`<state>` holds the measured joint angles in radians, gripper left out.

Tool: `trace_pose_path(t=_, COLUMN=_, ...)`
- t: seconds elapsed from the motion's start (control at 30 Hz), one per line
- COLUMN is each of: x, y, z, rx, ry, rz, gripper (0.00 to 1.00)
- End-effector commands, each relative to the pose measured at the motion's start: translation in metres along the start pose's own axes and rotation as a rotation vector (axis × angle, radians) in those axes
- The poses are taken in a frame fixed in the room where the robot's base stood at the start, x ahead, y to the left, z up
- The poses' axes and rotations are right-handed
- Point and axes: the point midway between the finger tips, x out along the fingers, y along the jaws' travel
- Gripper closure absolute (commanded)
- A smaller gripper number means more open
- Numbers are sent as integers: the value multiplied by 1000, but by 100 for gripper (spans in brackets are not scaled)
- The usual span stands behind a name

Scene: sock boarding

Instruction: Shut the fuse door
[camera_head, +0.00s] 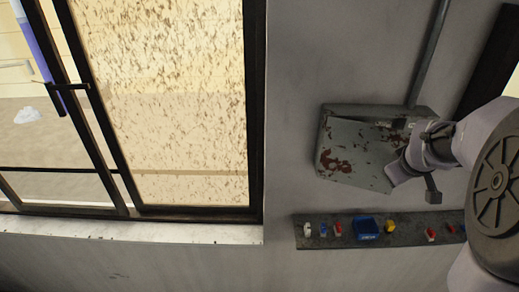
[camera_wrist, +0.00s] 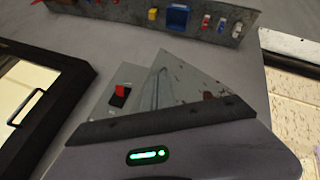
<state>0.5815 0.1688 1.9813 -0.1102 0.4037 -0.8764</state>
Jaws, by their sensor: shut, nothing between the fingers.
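The fuse box (camera_head: 420,112) is on the grey wall at the right of the head view. Its grey, rust-stained door (camera_head: 345,150) stands partly open, out from the box, and some of the inside shows at the upper right. My gripper (camera_head: 399,171) is shut and empty at the door's right side, close to it or touching; I cannot tell which. In the wrist view the door (camera_wrist: 190,85) shows as a grey slanted plate just beyond my gripper's dark body. A red switch (camera_wrist: 119,91) shows to its left. The fingertips are hidden there.
Below the box, a grey shelf (camera_head: 312,238) holds a blue bin (camera_head: 367,228), a yellow item (camera_head: 390,227) and several small red, white and blue items. A pipe (camera_head: 430,50) runs up from the box. A dark-framed window (camera_head: 256,100) lies to the left.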

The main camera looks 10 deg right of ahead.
Motion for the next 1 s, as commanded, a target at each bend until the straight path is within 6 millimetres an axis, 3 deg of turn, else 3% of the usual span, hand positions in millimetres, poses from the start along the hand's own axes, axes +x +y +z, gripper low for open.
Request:
trace_pose_path(t=0.2, x=24, y=26, z=-18, rx=-1, ry=-1, rz=-1, gripper=100)
trace_pose_path(t=0.43, x=42, y=43, z=-35, rx=0, ry=0, rz=-1, gripper=100)
trace_pose_path(t=1.0, x=54, y=54, z=-50, rx=-1, ry=1, rz=0, gripper=100)
